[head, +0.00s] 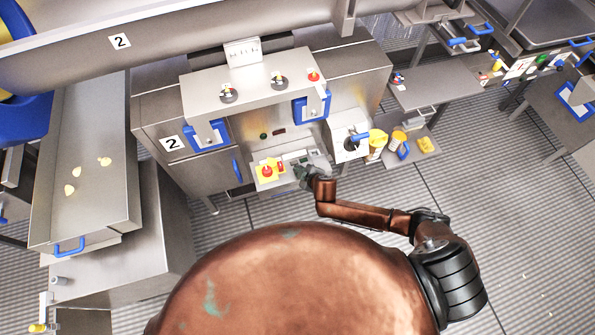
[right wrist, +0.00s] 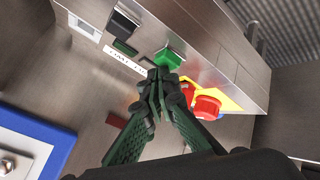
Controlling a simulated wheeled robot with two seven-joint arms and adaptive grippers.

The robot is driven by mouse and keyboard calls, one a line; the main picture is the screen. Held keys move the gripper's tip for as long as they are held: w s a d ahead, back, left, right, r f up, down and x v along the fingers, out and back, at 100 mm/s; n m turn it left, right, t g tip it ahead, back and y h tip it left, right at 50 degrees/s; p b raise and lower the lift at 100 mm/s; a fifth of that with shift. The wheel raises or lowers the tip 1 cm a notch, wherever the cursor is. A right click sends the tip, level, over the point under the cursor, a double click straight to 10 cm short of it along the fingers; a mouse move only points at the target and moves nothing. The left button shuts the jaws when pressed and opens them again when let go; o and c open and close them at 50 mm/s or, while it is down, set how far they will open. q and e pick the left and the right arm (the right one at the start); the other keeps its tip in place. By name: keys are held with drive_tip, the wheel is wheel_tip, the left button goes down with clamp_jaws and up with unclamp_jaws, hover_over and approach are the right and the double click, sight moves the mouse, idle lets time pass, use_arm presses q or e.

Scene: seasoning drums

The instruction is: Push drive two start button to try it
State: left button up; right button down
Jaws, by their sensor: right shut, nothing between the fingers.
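In the right wrist view a green square start button (right wrist: 168,58) sits on a metal control panel. My right gripper (right wrist: 158,76) is shut and empty. Its fingertips are right at the near edge of the green button; I cannot tell if they touch it. A red mushroom button (right wrist: 207,106) on a yellow plate is to the right of the fingers. A dark square button (right wrist: 124,22) is up and left, beside a label strip. In the head view the right gripper (head: 303,172) is over the panel and hides part of it, to the right of the red button (head: 267,171). My left gripper is out of view.
The machine carries a "2" label (head: 171,143) and a blue-framed guard (head: 207,135). A conveyor tray (head: 85,205) is at left.

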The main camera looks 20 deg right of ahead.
drive_tip(key=shift+f, duration=0.3)
idle(0.5)
drive_tip(key=shift+r+p, duration=0.8)
drive_tip(key=shift+r, duration=0.1)
wheel_tip(320, 180, up, 5)
drive_tip(key=p, duration=0.5)
drive_tip(key=shift+r, duration=0.1)
idle(0.5)
